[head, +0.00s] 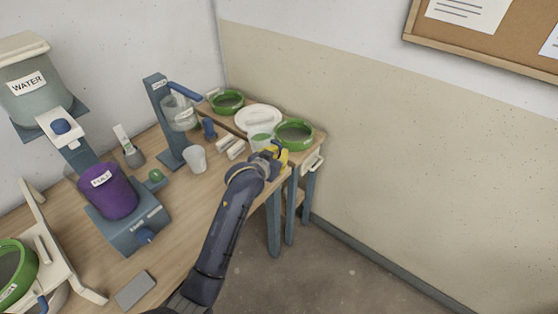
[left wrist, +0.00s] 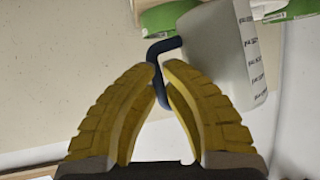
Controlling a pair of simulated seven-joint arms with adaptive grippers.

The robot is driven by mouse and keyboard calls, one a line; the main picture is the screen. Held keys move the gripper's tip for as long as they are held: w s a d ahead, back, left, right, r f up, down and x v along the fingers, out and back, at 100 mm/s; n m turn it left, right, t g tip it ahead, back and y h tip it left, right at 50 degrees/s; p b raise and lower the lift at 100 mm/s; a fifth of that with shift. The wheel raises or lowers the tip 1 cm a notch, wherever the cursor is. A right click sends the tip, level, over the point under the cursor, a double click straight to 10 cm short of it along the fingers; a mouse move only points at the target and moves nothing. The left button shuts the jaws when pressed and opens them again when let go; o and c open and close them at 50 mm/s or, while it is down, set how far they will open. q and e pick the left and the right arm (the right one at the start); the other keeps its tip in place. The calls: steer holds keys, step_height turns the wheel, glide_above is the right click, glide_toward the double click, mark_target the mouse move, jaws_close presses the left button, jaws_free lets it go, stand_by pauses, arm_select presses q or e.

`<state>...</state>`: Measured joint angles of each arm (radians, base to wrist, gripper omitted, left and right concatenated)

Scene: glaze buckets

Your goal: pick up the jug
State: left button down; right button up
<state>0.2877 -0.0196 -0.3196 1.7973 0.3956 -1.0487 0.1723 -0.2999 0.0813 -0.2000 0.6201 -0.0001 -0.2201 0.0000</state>
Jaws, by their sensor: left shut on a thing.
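The jug is a pale, light-coloured vessel with a dark blue handle. In the head view the jug (head: 260,143) is at the near end of the far table, left of my left gripper (head: 277,154). In the left wrist view the jug body (left wrist: 219,50) is at the upper right, with small dark print on its side. The yellow fingers of my left gripper (left wrist: 160,90) are shut on its blue handle (left wrist: 160,48). I cannot tell whether the jug's base touches the table. My right gripper is not in view.
Green-rimmed bowls (head: 295,135) (head: 228,102) and a white plate (head: 258,117) are close behind the jug. Pale blocks (head: 231,146) and a white cup (head: 195,159) are to its left. A purple bucket (head: 108,192) stands further left. The floor at the right is clear.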

arm_select(q)
step_height(320, 180, up, 13)
stand_by(1.1)
steer(key=shift+r, duration=0.2)
stand_by(0.4)
stand_by(1.2)
